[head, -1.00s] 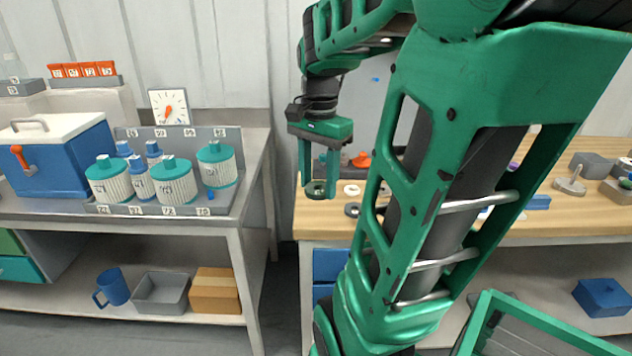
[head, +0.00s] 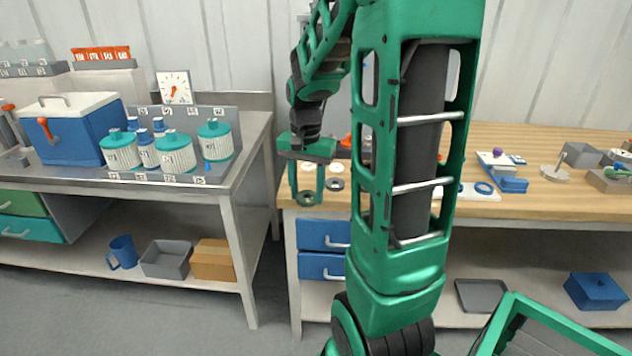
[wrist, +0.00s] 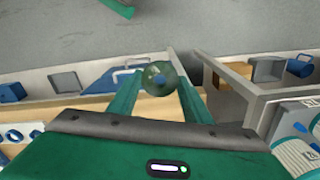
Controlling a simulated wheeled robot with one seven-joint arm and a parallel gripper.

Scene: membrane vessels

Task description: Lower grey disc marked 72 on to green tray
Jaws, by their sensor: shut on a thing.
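My gripper (head: 306,197) is shut on a dark grey-green disc (head: 306,199) with a hole or paler middle. The disc also shows between my fingertips in the wrist view (wrist: 158,77); no number can be read on it. In the head view it hangs near the left front corner of the wooden-topped bench, apparently in the air. A green-edged tray (head: 560,320) is partly in view at the lower right of the head view, well away from the disc. A green bar end (wrist: 118,7) at the top of the wrist view may be its edge; I cannot tell.
The wooden bench top (head: 560,210) holds rings, blocks and a white plate. On the left, a steel bench (head: 225,186) carries ribbed vessels with teal lids and a blue cool box (head: 75,135). A gap of open floor lies between the benches.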

